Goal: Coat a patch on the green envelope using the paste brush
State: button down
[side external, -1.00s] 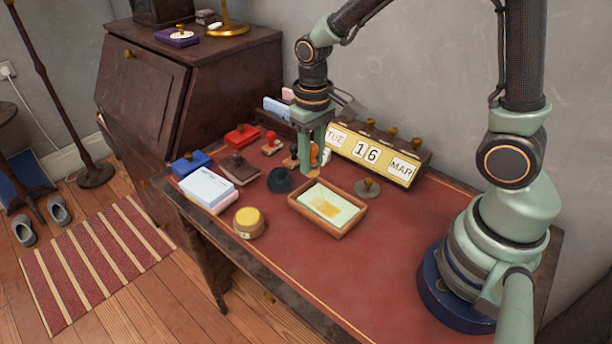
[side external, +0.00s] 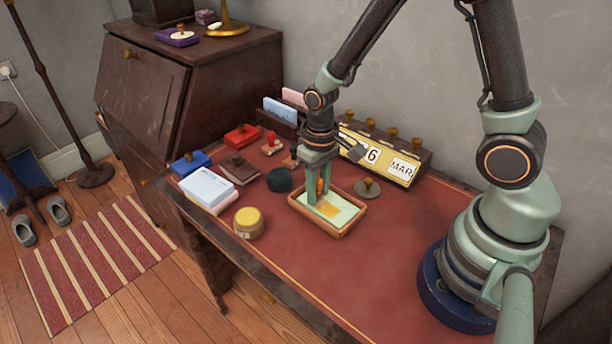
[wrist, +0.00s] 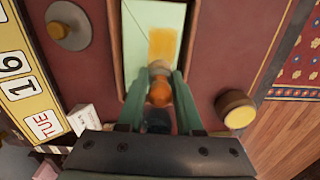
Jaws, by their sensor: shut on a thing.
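The pale green envelope (side external: 348,214) lies in a shallow wooden tray (side external: 340,233) on the red desk top. It also shows in the wrist view (wrist: 134,50), with a yellow-orange paste patch (wrist: 163,43) on it. My gripper (side external: 319,198) is over the tray, shut on the paste brush. The brush's rounded orange handle (wrist: 160,93) sits between the fingers in the wrist view. In the side view the fingers hide most of the brush and part of the patch. The brush end is at the patch's near edge in the wrist view; I cannot tell whether it touches.
A yellow-lidded jar (side external: 248,222) stands left of the tray. A dark round object (side external: 279,180) is behind it. A grey knobbed weight (side external: 367,188) and a yellow date display (side external: 385,160) stand right and behind. The desk right of the tray is clear.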

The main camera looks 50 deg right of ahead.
jog(key=shift+s, duration=0.95)
jog(key=shift+w+d, duration=0.1)
jog(key=shift+w, duration=1.8)
notch_tip(320, 180, up, 8)
